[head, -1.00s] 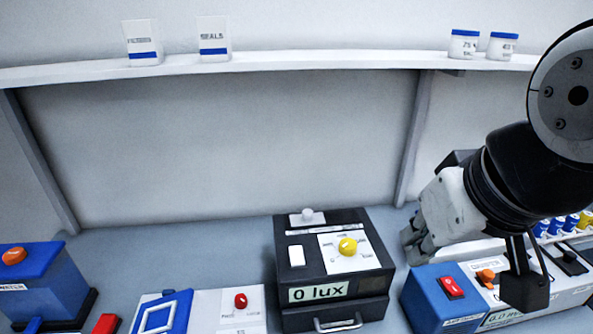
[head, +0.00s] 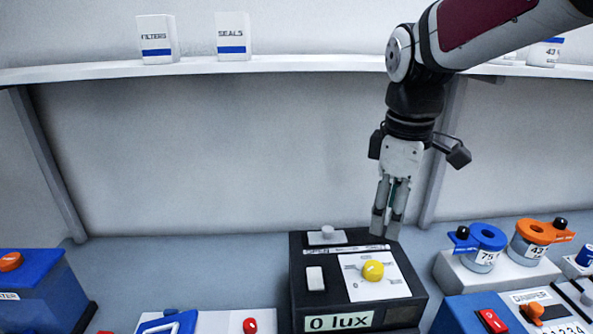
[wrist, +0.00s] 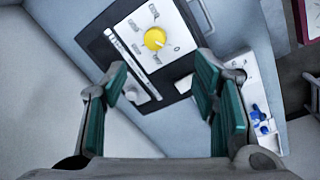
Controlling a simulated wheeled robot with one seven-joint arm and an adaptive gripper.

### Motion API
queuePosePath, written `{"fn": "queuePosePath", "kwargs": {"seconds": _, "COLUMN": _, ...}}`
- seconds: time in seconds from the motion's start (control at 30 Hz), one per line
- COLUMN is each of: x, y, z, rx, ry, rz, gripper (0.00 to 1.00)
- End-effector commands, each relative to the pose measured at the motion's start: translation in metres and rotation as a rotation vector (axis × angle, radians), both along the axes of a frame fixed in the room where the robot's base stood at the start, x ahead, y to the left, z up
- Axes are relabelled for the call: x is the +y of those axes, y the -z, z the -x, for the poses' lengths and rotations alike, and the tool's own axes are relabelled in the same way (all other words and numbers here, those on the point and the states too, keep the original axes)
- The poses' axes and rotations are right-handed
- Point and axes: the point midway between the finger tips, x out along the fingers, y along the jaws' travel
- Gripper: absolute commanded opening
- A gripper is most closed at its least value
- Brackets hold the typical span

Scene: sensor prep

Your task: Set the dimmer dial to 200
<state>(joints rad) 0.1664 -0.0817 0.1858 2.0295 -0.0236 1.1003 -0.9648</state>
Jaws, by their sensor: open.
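The dimmer dial (head: 373,271) is a round yellow knob on a white labelled panel (head: 399,285) on top of a black box (head: 299,288). The box's front display (head: 338,321) reads 0 lux. In the wrist view the yellow dial (wrist: 155,38) lies ahead of the fingers, on its white plate with several small labels. My gripper (head: 387,227) points down above the back right edge of the box, behind the dial and clear of it. In the wrist view the green-padded fingers (wrist: 165,92) are apart with nothing between them.
Blue (head: 487,236) and orange (head: 537,233) ring-topped jars stand to the right. A blue unit with a red switch (head: 493,321) is at front right. A shelf (head: 300,66) runs above.

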Motion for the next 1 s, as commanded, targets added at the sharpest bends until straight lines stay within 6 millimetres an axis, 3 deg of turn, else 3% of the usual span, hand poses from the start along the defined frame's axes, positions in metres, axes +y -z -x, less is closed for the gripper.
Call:
{"fn": "queuePosePath", "kwargs": {"seconds": 0.13, "x": 0.0, "y": 0.013, "z": -0.019, "rx": 0.041, "ry": -0.095, "rz": -0.001, "gripper": 0.54}}
{"fn": "queuePosePath", "kwargs": {"seconds": 0.37, "x": -0.001, "y": 0.029, "z": -0.022, "rx": 0.053, "ry": -0.121, "rz": -0.002, "gripper": 0.54}}
{"fn": "queuePosePath", "kwargs": {"seconds": 0.8, "x": -0.003, "y": 0.112, "z": -0.025, "rx": 0.054, "ry": -0.119, "rz": -0.002, "gripper": 0.54}}
{"fn": "queuePosePath", "kwargs": {"seconds": 1.0, "x": -0.003, "y": 0.14, "z": -0.027, "rx": 0.052, "ry": -0.118, "rz": -0.002, "gripper": 0.54}}
